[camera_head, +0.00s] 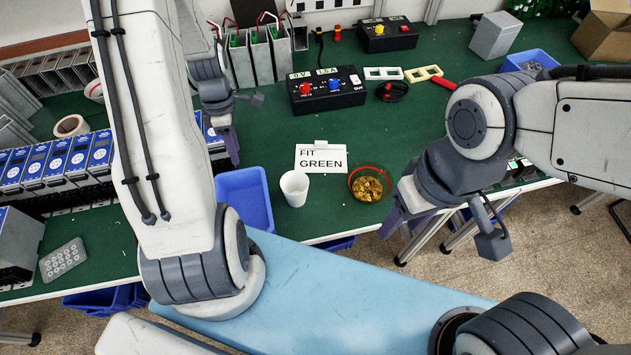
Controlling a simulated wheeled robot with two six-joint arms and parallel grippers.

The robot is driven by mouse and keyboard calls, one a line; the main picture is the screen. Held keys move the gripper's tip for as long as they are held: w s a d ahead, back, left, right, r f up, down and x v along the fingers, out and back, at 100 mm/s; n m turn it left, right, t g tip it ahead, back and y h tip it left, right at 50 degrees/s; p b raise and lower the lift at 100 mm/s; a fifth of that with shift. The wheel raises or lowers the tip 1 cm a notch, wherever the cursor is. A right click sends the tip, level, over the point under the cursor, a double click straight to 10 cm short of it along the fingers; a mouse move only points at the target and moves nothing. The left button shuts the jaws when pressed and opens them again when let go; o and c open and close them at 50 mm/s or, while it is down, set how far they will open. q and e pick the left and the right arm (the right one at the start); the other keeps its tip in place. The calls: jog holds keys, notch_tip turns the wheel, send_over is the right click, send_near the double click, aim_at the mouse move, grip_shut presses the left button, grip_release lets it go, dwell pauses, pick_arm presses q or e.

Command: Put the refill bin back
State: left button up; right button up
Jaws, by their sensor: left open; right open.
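A blue open bin (259,208), which looks like the refill bin, is at the front edge of the green table, partly hidden behind my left arm. It appears empty where I can see inside. My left gripper (229,157) is open, pointing down just above and behind the bin, with no visible contact. My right gripper (392,219) is open and empty near the front table edge, to the right of a bowl of brass-coloured parts (368,185). Another blue bin (530,60) stands at the right back of the table.
A white cup (294,188) and a "FIT GREEN" card (320,158) are between the grippers. A black power supply (327,90) sits behind them. Blue-fronted modules (60,160) line the left. Clear green table (420,125) shows right of centre.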

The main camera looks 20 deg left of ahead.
pick_arm(q)
jog(key=s+d+r+m, duration=0.1)
jog(key=d+r+m, duration=0.4)
jog(key=d+m, duration=0.3)
jog(key=d+r+m, duration=0.6)
jog(key=d, duration=0.5)
jog(key=s+d+r+m, duration=0.2)
jog(key=s+d+m, duration=0.3)
jog(key=s+m, duration=0.2)
jog(key=s+d+r+m+t, duration=0.1)
jog(key=s+d+r+m, duration=0.2)
jog(key=m, duration=0.7)
jog(key=s+d, duration=0.2)
jog(key=s, duration=0.2)
jog(key=shift+s+d+r, duration=0.2)
jog(key=shift+d+r, duration=0.05)
jog(key=shift+d, duration=0.05)
jog(key=shift+f, duration=0.1)
notch_tip(320, 180, down, 4)
jog(key=b, duration=0.4)
jog(key=shift+r, duration=0.2)
